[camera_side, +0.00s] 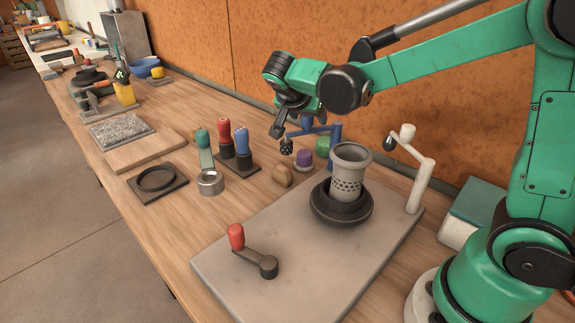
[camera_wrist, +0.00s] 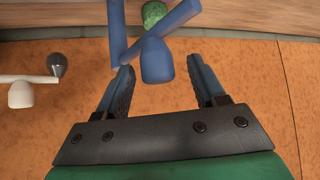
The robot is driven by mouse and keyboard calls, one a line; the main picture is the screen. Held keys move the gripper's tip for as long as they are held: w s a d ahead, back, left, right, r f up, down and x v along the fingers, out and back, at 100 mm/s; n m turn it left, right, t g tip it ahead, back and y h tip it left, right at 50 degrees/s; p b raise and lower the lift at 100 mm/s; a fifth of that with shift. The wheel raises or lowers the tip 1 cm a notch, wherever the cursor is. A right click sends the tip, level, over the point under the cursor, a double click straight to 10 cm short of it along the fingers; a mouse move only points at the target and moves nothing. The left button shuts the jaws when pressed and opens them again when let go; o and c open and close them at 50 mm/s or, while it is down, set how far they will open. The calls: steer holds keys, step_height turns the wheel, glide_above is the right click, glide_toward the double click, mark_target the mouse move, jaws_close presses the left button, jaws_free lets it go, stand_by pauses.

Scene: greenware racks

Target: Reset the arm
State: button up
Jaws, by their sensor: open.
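My green arm is raised and bent over the bench, with my gripper (camera_side: 281,128) hanging at its left end in the side view. The gripper is above the bench, behind and left of the grey perforated cup (camera_side: 347,180). In the wrist view the two dark fingers of my gripper (camera_wrist: 162,68) are spread apart and hold nothing. A blue piece with crossed bars (camera_wrist: 157,60) shows beyond and between the fingers, with no clear contact. Part of this blue piece (camera_side: 335,131) is hidden behind the gripper and other things in the side view.
The cup stands in a black ring on a grey slab (camera_side: 215,262). A white crank (camera_side: 418,180) and a red-handled crank (camera_side: 238,240) rise from the slab. Handled tools (camera_side: 226,145), a metal ring (camera_side: 210,182) and a purple-topped piece (camera_side: 303,158) stand left. The orange wall (camera_side: 330,40) is behind.

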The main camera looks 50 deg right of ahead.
steer(key=shift+s+a+n+t+y, duration=0.15)
steer(key=shift+s+n+t+y, duration=0.15)
steer(key=shift+s+n+t, duration=0.3)
steer(key=s+n+t+y, duration=0.2)
steer(key=n, duration=0.2)
steer(key=n+t+y, duration=0.2)
steer(key=n+y, duration=0.2)
steer(key=n, duration=0.2)
glide_toward(336, 125)
steer(key=a, duration=0.4)
steer(key=shift+s+a+r, duration=0.1)
steer(key=shift+s+a, duration=0.05)
steer(key=shift+n+y, duration=0.6)
steer(key=shift+n, duration=0.2)
steer(key=a+r, duration=0.2)
steer(key=r, duration=0.1)
steer(key=a+r, duration=0.1)
steer(key=shift+w+a+r, duration=0.2)
steer(key=shift+w+a, duration=0.15)
steer(key=shift+w, duration=0.05)
